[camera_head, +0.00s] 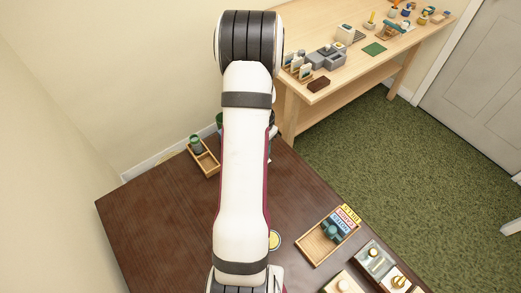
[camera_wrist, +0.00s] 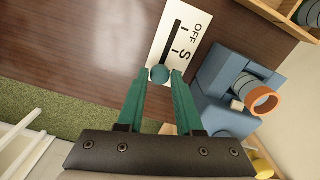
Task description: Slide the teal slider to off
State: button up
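The slider panel (camera_wrist: 190,38) is a white plate lying on the dark wooden table, with a black slot (camera_wrist: 172,42) and the printed word OFF beside the slot's upper end. The round teal slider knob (camera_wrist: 159,74) sits at the lower end of the slot, away from OFF. My gripper (camera_wrist: 160,77) has teal fingers, which stand apart with the knob showing between their tips. A narrow gap seems to show at each side, and I cannot tell whether either tip touches it.
A blue block-shaped object (camera_wrist: 225,85) with an orange ring (camera_wrist: 263,99) stands close right of the panel in the wrist view. The head view shows a wooden tray (camera_head: 312,247) at the table's right and a small wooden box (camera_head: 206,162) at the back. Bare tabletop (camera_head: 150,215) lies left.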

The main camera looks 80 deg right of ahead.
grip_shut()
dwell(1.0)
